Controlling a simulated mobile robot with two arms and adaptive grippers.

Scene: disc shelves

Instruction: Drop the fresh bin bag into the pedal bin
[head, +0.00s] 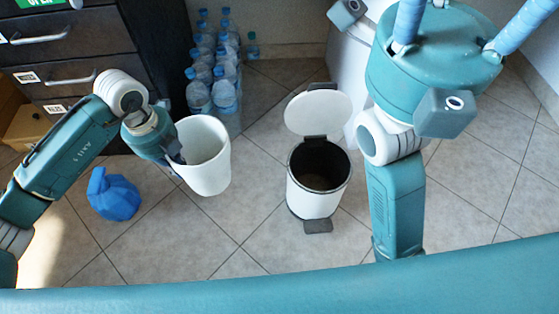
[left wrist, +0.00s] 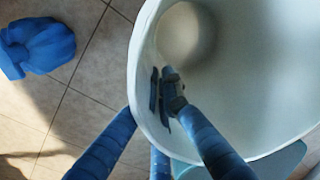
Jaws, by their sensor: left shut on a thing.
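The fresh bin bag (head: 207,165) is a white, open-topped, cup-shaped liner, left of the pedal bin in the head view. My left gripper (head: 177,158) is shut on its left wall. In the left wrist view the bag (left wrist: 255,70) fills the right side, mouth toward the camera, and gripper fingers (left wrist: 163,92) show at its wall, partly inside. The pedal bin (head: 313,200) is white with a dark, empty-looking inside. Its round white lid (head: 312,113) stands open at the back and its pedal (head: 318,226) faces me. My right gripper is out of view.
A tied blue bag (head: 114,194) lies on the floor left of the white liner; it also shows in the left wrist view (left wrist: 40,46). Several water bottles (head: 213,75) stand behind, beside dark drawers (head: 70,45). Tiled floor between liner and pedal bin is clear.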

